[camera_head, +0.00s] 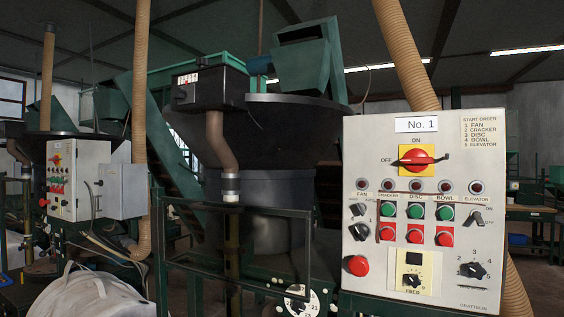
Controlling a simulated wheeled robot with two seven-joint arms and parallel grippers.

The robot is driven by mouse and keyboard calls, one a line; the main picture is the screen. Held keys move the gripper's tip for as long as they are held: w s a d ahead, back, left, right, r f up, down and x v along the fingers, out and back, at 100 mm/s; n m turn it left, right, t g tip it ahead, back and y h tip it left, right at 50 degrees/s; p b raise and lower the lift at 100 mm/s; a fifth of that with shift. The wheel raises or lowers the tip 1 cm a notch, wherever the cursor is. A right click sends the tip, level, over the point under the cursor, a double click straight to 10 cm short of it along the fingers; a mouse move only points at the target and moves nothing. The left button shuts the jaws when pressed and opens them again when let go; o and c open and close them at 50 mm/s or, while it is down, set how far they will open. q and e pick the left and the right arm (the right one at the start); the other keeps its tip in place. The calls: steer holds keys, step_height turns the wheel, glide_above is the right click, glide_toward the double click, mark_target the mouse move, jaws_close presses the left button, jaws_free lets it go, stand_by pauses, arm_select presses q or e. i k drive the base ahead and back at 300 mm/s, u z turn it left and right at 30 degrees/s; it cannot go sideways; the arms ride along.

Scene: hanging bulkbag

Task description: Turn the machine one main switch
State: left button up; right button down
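The control panel labelled No. 1 (358,200) stands at the right, facing me. Its main switch (416,160) is a red rotary knob on a yellow plate near the top. The switch's dark handle lies roughly horizontal. ON is printed above the plate and OFF to its left. Neither of my grippers shows in the head view.
Below the switch are a row of indicator lamps, green buttons (416,211), red buttons (416,236), black selector knobs and a red button (357,265) at lower left. A second panel (78,180) stands at the left. A dark railing (235,277) and hopper (265,130) are between them. A white bag (95,295) lies lower left.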

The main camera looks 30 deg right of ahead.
mark_target(416, 160)
steer(key=u, duration=1.55)
steer(key=k, duration=1.9)
steer(key=z, duration=2.05)
steer(key=i, duration=0.4)
steer(key=u, duration=0.05)
